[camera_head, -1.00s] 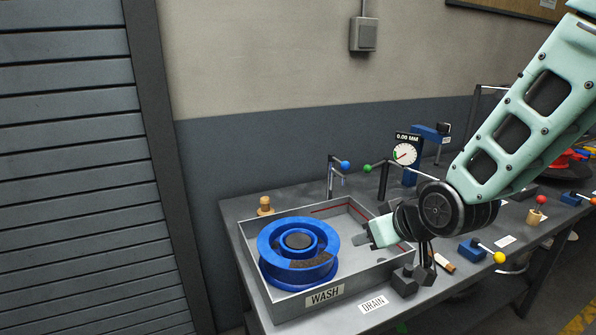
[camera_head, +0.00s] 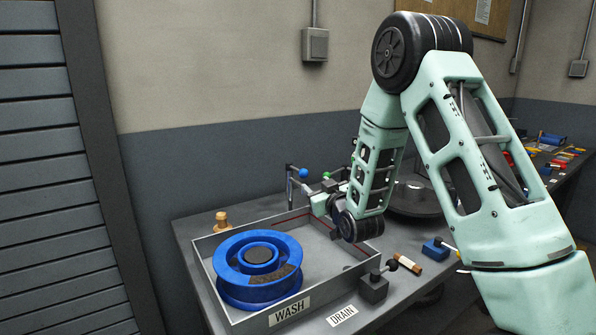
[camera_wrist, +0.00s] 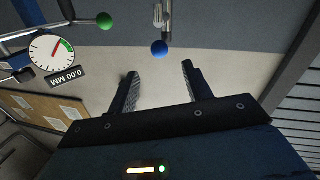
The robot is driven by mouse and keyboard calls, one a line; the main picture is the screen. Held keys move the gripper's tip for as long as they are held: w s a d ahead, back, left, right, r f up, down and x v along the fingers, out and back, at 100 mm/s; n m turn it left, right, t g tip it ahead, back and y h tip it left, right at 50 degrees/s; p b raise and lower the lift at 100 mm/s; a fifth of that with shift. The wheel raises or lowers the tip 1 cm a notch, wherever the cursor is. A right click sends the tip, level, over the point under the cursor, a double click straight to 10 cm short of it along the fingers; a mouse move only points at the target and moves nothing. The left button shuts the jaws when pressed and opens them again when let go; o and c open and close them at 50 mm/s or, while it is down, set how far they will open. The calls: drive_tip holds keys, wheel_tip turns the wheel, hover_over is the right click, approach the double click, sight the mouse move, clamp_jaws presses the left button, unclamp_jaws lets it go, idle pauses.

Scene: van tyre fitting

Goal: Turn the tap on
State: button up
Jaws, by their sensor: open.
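The tap (camera_head: 289,184) stands at the back edge of the wash tray, a thin dark post with a blue ball (camera_head: 303,173) on its lever. In the wrist view the blue ball (camera_wrist: 159,47) lies just beyond the gap between my fingertips, apart from both. My gripper (camera_head: 317,199) is near the tap, above the tray's back right corner, partly hidden by my wrist. In the wrist view my gripper (camera_wrist: 158,74) is open, with nothing between the fingers. A second lever with a green ball (camera_wrist: 104,20) is to the left of the blue one.
The wash tray (camera_head: 240,312) holds a blue wheel rim (camera_head: 237,287) with a dark dirty patch. A wooden-topped piece (camera_head: 222,221) stands behind the tray. A dark block with a lever (camera_head: 374,287) is by the tray's right side. A dial gauge (camera_wrist: 52,50) is near the green ball.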

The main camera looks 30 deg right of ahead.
sight(301, 172)
drive_tip(key=w, duration=0.4)
drive_tip(key=w+d+p, duration=0.1)
drive_tip(key=w, duration=0.3)
drive_tip(key=w+d+p, duration=0.1)
drive_tip(key=w, duration=0.3)
drive_tip(key=shift+w, duration=0.2)
clamp_jaws()
